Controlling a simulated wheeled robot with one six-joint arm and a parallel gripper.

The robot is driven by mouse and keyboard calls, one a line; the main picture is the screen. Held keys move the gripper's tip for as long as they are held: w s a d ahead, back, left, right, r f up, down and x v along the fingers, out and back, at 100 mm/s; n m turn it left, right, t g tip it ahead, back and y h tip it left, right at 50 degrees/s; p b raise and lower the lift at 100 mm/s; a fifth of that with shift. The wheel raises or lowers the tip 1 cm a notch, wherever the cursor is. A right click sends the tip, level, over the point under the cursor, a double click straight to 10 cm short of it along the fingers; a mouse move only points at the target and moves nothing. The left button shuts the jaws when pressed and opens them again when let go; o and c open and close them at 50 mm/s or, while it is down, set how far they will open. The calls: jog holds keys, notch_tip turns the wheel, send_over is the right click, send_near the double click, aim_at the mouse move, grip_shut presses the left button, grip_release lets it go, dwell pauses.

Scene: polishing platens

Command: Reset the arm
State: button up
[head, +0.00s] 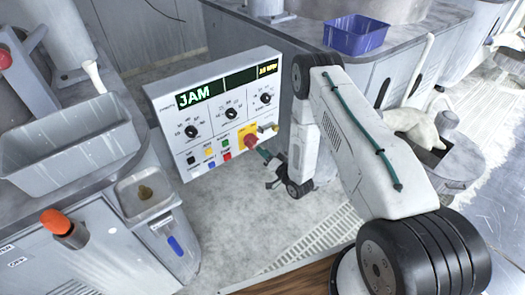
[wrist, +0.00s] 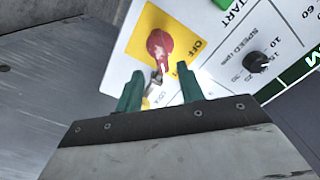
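My white arm (head: 365,150) reaches from the lower right toward a white control panel (head: 215,85). My gripper (head: 266,160) is small in the head view, just in front of the panel's lower right part. In the wrist view its two green fingers (wrist: 160,88) stand apart with nothing clamped between them. Ahead of the fingertips is a red knob (wrist: 159,43) on a yellow plate (wrist: 190,45) marked OFF. A small metal piece lies below the knob, near the gap between the fingers. I cannot tell whether the fingers touch anything.
The panel display (head: 195,94) reads JAM. A grey basin (head: 65,135) and a small tray (head: 146,197) are on the left. A blue bin (head: 355,36) stands on the counter behind. Grey floor (head: 235,215) is open below the panel.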

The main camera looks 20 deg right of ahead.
dwell(0.4)
jog(key=s+d+f+n+g+h, duration=0.25)
jog(key=s+f+g, duration=0.25)
jog(key=f+g, duration=0.35)
jog(key=s+d+r+n+g+h, duration=0.1)
jog(key=s+r+g, duration=0.3)
jog(key=r, duration=0.7)
jog(key=s+d+r+g+h, duration=0.1)
jog(key=s+r+g+h, duration=0.1)
jog(key=s+r, duration=0.65)
jog(key=s+d+r+n+g+h, duration=0.1)
jog(key=s+r+g, duration=0.25)
jog(key=r, duration=0.95)
jog(key=s+a+r+t, duration=0.1)
jog(key=s+a+r, duration=0.1)
jog(key=s+r, duration=0.8)
jog(key=s+a+r+n+t, duration=0.1)
jog(key=s+a+r, duration=0.2)
jog(key=s+r, duration=0.7)
notch_tip(320, 180, up, 3)
jog(key=shift+s+r+y, duration=0.1)
jog(key=shift+s+y, duration=0.15)
jog(key=shift+y, duration=0.2)
